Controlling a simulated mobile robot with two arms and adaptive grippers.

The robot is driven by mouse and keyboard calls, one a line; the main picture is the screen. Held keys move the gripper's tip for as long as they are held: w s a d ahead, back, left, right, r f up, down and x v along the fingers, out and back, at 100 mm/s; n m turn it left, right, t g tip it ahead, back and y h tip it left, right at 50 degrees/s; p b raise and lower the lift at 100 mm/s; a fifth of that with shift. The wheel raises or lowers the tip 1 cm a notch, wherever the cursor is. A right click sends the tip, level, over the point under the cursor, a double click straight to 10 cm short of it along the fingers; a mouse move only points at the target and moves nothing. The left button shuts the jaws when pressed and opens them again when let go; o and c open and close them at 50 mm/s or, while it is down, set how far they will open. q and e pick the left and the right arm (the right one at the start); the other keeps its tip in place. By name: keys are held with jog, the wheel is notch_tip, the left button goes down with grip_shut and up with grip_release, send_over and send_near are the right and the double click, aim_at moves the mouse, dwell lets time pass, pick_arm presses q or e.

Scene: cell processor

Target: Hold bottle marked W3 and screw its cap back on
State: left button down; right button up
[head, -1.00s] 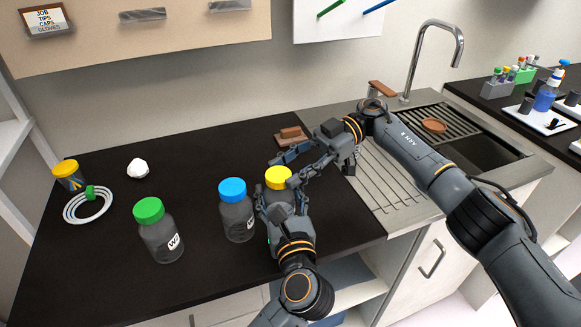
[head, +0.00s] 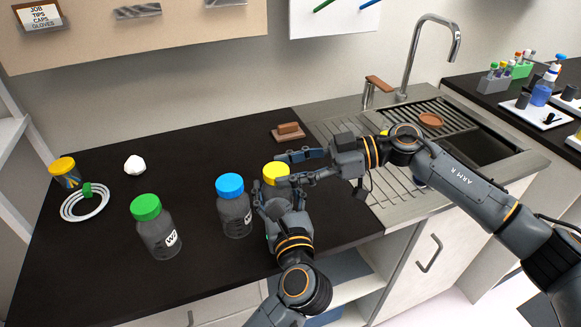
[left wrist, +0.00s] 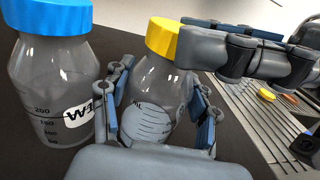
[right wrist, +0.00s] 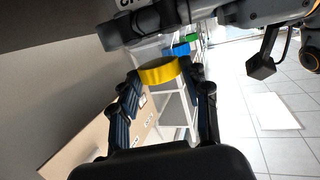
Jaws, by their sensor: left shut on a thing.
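A clear bottle (left wrist: 155,100) with a yellow cap (head: 275,173) on its mouth stands upright at the counter's front. Its label is not readable; I cannot tell how tight the cap is. My left gripper (head: 279,196) is shut around the bottle's body. My right gripper (head: 285,168) reaches in from the right at cap height. In the right wrist view its open fingers straddle the yellow cap (right wrist: 159,71), with a small gap at one side. A blue-capped bottle (head: 235,212), marked W1 in the left wrist view (left wrist: 55,95), stands just left. A green-capped bottle (head: 155,232) stands farther left.
A brown block (head: 288,131) is behind the grippers. A sink (head: 490,143) with a tap is at the right. The counter's back middle is clear.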

jog(key=shift+o, duration=1.2)
jog(key=shift+w, duration=0.1)
jog(key=n+g, duration=0.2)
jog(key=g, duration=0.1)
jog(key=w+n+g, duration=0.1)
jog(key=shift+a+n+h, duration=0.25)
jog(key=shift+n+h, duration=0.05)
jog(key=shift+h, duration=0.1)
jog(key=shift+w+n+g+h, duration=0.15)
jog(key=shift+n+g+h, duration=0.75)
jog(key=shift+n+g, duration=0.75)
jog(key=shift+m+g, duration=0.25)
